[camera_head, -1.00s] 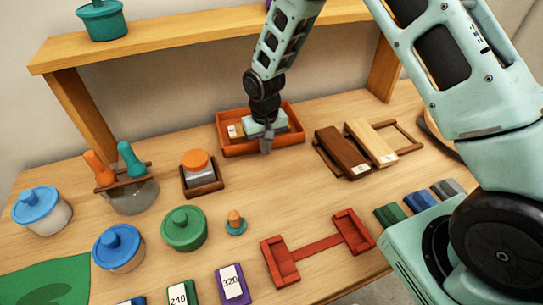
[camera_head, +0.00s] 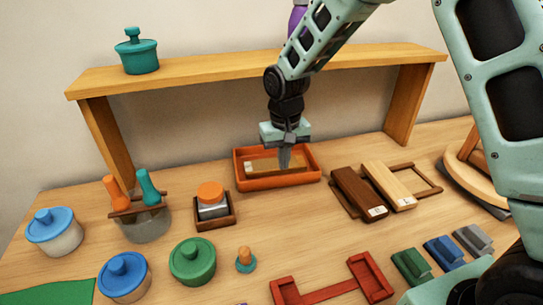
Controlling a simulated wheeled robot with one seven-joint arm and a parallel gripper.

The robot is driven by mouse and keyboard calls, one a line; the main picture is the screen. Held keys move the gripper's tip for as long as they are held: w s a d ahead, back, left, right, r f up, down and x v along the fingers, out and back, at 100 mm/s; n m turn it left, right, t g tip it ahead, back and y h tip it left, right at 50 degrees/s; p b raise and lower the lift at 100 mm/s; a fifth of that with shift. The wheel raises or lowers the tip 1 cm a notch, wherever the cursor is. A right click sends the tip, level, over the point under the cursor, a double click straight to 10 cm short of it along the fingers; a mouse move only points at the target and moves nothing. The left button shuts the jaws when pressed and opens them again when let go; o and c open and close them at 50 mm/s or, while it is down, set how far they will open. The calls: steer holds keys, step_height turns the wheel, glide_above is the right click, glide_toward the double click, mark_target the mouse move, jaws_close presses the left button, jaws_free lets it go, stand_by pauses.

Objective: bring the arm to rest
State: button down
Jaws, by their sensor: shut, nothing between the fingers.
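My gripper (camera_head: 285,157) points down, its fingers together and empty, in front of or just above the orange tray (camera_head: 277,183) in the head view. The tray stands on the wooden table below the shelf. A light wooden block with a pale label (camera_head: 262,166) lies in the tray, partly hidden behind the fingers. I cannot tell whether the fingertips touch the tray. My arm reaches in from the upper right and passes in front of the shelf.
A wooden shelf (camera_head: 200,73) spans the back, with a teal pot (camera_head: 137,53) on it. Dark and light wooden blocks (camera_head: 358,194) lie right of the tray. A boxed orange-topped jar (camera_head: 211,198) stands left. Lidded pots (camera_head: 192,261) and a red holder (camera_head: 330,288) are nearer.

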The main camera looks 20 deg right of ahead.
steer(key=s+a+r+n, duration=0.2)
steer(key=s+a+r, duration=0.15)
steer(key=s, duration=0.45)
steer(key=s+a+r+n, duration=0.2)
steer(key=s+a+r, duration=0.15)
steer(key=s, duration=0.45)
steer(key=s+d+r+n, duration=0.1)
steer(key=s+r+n, duration=0.1)
steer(key=s, duration=1.2)
steer(key=shift+d+n+y, duration=0.2)
steer(key=shift+n+y, duration=0.1)
steer(key=shift+n, duration=0.6)
